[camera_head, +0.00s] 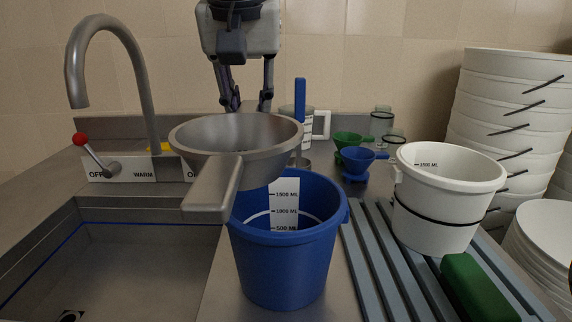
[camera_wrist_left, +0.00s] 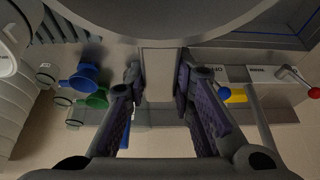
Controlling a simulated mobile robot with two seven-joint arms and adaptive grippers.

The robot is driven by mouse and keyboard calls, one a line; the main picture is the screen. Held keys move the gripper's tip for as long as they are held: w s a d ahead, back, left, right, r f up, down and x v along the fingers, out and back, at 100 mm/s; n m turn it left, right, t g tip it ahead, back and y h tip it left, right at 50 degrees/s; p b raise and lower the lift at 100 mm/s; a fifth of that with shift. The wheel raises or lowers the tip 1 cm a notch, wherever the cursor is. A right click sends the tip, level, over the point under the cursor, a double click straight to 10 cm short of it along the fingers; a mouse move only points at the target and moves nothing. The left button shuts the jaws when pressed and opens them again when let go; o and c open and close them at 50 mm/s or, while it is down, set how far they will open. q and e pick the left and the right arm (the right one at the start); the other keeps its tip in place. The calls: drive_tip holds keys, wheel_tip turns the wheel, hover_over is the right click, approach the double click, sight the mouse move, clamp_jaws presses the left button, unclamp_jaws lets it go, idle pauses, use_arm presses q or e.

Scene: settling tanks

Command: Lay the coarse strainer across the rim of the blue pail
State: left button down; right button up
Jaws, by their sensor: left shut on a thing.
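The coarse strainer (camera_head: 238,132) is a grey metal bowl with a broad flat handle (camera_head: 213,188) pointing to the front. It is level above the back left of the blue pail (camera_head: 288,262) and hides part of its rim. Whether it touches the rim cannot be told. My left gripper (camera_head: 247,104) is behind the strainer, shut on its far handle. The left wrist view shows the fingers (camera_wrist_left: 160,78) on both sides of this flat handle, with the bowl (camera_wrist_left: 160,18) beyond. The pail stands upright, with a volume scale inside. My right gripper is not in view.
A sink (camera_head: 110,262) with a tap (camera_head: 140,85) lies left. A white pail (camera_head: 445,205) and a green block (camera_head: 477,286) are on the slatted rack (camera_head: 385,262) at right. Green (camera_head: 352,152) and blue funnels (camera_head: 357,163) stand behind. White tubs (camera_head: 515,110) are stacked far right.

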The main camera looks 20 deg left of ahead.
use_arm(q)
drive_tip(key=w+d+f, duration=0.2)
drive_tip(key=w+f, duration=0.4)
drive_tip(key=f, duration=0.4)
drive_tip(key=shift+d, duration=0.4)
drive_tip(key=c, duration=1.4)
unclamp_jaws()
drive_tip(key=shift+w, duration=0.1)
drive_tip(key=v, duration=1.2)
